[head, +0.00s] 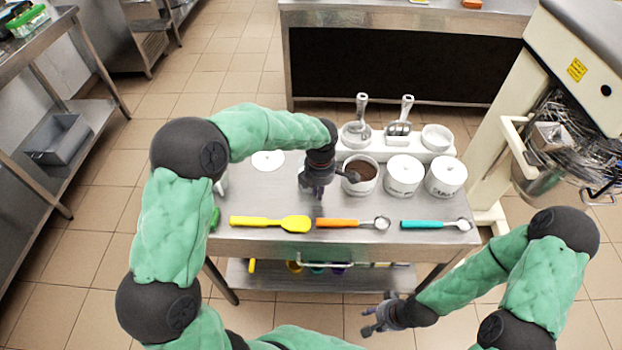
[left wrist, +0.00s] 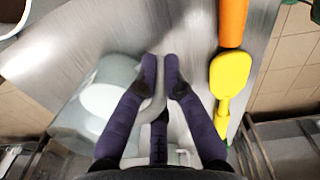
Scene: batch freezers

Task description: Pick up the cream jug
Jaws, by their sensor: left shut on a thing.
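The cream jug (left wrist: 105,100) is pale and rounded, with a white top, just left of my left fingers in the left wrist view. Its thin pale handle passes between the fingertips. My left gripper (head: 318,190) is shut on this handle; it also shows in the left wrist view (left wrist: 161,75). My right gripper (head: 372,318) is empty, fingers apart, in front of the table at the lower right.
On the steel table (head: 400,240) lie a yellow spatula (head: 270,223), an orange-handled scoop (head: 350,223) and a teal-handled scoop (head: 435,225). A tub of brown powder (head: 361,187) stands close right of my left gripper.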

